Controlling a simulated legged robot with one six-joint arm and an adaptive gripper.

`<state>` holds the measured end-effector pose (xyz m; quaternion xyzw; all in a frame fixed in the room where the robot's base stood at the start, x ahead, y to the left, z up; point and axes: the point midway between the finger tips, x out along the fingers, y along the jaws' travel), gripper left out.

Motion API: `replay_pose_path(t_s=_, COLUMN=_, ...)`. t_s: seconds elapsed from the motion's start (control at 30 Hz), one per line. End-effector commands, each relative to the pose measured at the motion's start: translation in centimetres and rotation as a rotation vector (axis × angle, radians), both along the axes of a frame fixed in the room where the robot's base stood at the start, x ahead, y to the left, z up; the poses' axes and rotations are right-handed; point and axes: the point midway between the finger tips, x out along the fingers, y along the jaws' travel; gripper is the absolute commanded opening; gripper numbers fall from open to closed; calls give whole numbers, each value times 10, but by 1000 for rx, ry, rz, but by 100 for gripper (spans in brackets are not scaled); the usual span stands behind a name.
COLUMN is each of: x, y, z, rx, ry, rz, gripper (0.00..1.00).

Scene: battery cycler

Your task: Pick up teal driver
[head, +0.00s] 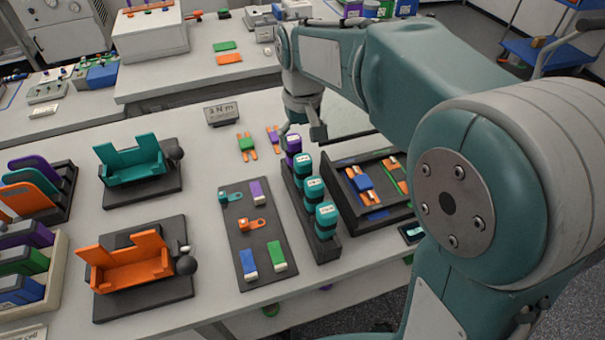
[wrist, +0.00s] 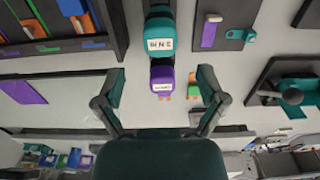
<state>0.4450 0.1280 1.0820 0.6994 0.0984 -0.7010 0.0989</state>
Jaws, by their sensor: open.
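Three teal drivers stand upright in a row in a dark rack (head: 330,247) in the head view: a near one (head: 326,216), a middle one (head: 314,190) and a far one (head: 304,166). A purple driver (head: 293,146) stands at the rack's far end. My gripper (head: 305,130) is open and empty just beyond the purple driver. In the wrist view, my open fingers (wrist: 160,76) lie to either side of the purple driver (wrist: 162,80), with one teal driver (wrist: 159,30) beyond it. I cannot tell the finger height exactly; the other teal drivers are out of that view.
A dark tray (head: 385,216) with coloured parts lies right of the rack. A dark mat (head: 240,225) with blocks and clips lies left. Teal (head: 133,165) and orange (head: 130,262) fixtures sit further left.

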Motion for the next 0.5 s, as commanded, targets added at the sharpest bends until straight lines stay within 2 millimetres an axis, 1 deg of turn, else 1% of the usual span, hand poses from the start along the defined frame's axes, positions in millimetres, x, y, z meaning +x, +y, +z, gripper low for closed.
replay_pose_path(t_s=0.17, x=-3, y=0, z=-17, rx=-1, ry=2, rz=1, gripper=90)
replay_pose_path(t_s=0.33, x=-5, y=0, z=-44, rx=-1, ry=3, rz=0, gripper=90)
replay_pose_path(t_s=0.4, x=-5, y=0, z=-51, rx=-1, ry=2, rz=0, gripper=90)
replay_pose_path(t_s=0.5, x=-4, y=0, z=-55, rx=0, ry=0, rz=0, gripper=90)
